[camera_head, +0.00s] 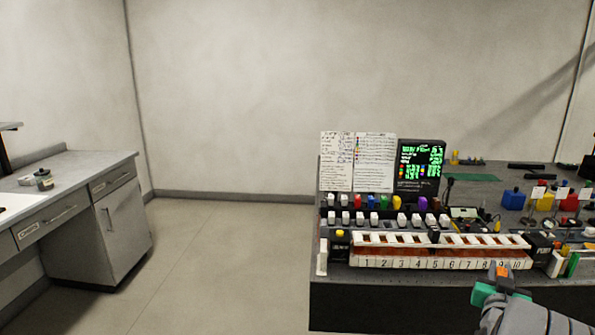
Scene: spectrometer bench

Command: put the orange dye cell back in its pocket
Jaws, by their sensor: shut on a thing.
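My gripper (499,288) is at the lower right, in front of the bench, and seems shut on a small orange piece, likely the orange dye cell (502,271). The cell shows at the top of the fingers; its lower part is hidden, and its tilt is too small to tell. Left of and beyond the gripper is a long white rack (440,264) with a row of pockets, numbered 1 to 10 along its front. The gripper overlaps the front of the rack near its right end in this view. A dark block (434,235) stands at the rack's back edge.
Rows of colour-capped cells (386,202) stand behind the rack, before two written sheets (375,162) and a dark screen (420,165) with green text. Coloured blocks on stands (543,202) crowd the bench's right. Open floor (225,260) lies left, before a grey cabinet (125,220).

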